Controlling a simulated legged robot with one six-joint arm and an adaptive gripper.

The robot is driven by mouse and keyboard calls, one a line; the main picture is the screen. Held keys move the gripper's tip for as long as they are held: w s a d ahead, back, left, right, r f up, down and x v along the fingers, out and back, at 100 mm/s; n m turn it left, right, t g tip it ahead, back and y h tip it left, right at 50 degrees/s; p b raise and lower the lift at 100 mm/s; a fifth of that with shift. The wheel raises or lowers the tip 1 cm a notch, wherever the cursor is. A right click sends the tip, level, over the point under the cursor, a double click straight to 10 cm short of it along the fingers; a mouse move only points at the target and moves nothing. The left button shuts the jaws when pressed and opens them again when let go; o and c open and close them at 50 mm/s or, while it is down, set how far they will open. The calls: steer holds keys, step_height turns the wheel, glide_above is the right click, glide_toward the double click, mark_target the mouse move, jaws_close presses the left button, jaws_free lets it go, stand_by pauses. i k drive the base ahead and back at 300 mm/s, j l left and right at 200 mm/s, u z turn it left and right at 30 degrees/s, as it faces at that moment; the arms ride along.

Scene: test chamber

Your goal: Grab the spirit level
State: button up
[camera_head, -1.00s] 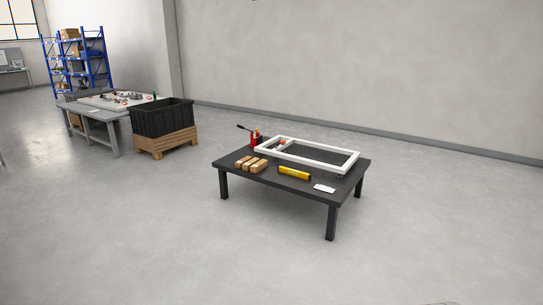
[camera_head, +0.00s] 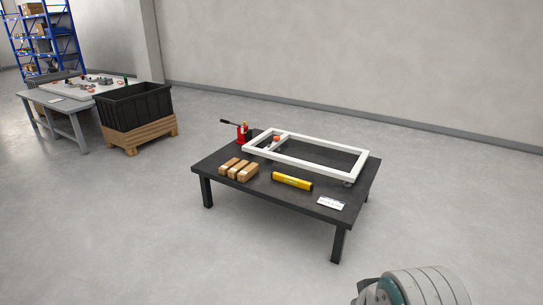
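The yellow spirit level (camera_head: 292,181) lies on the black low table (camera_head: 282,203), near its front edge and in front of the white frame. It is fully visible and nothing touches it from above. A grey and teal rounded part of my arm shows at the bottom right of the view, well apart from the table. My gripper's fingers are not in view.
On the table are a white rectangular frame (camera_head: 340,172), several wooden blocks (camera_head: 239,170), a red tool (camera_head: 243,133) and a white card (camera_head: 331,203). A black crate (camera_head: 135,106) on a wooden pallet (camera_head: 140,136) and a grey workbench (camera_head: 67,115) stand left. Floor in front is clear.

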mark_target(291, 181)
steer(key=i+j+z, duration=0.15)
steer(key=i, duration=0.85)
steer(key=i+j+z, duration=0.15)
steer(key=i, duration=0.55)
steer(key=i+j+z, duration=0.15)
steer(key=i+j, duration=0.3)
steer(key=i, duration=0.2)
steer(key=i+j+z, duration=0.15)
steer(key=i+j, duration=0.3)
steer(key=i, duration=0.25)
steer(key=i+j+z, duration=0.15)
steer(key=i+j, duration=0.35)
steer(key=i, duration=0.1)
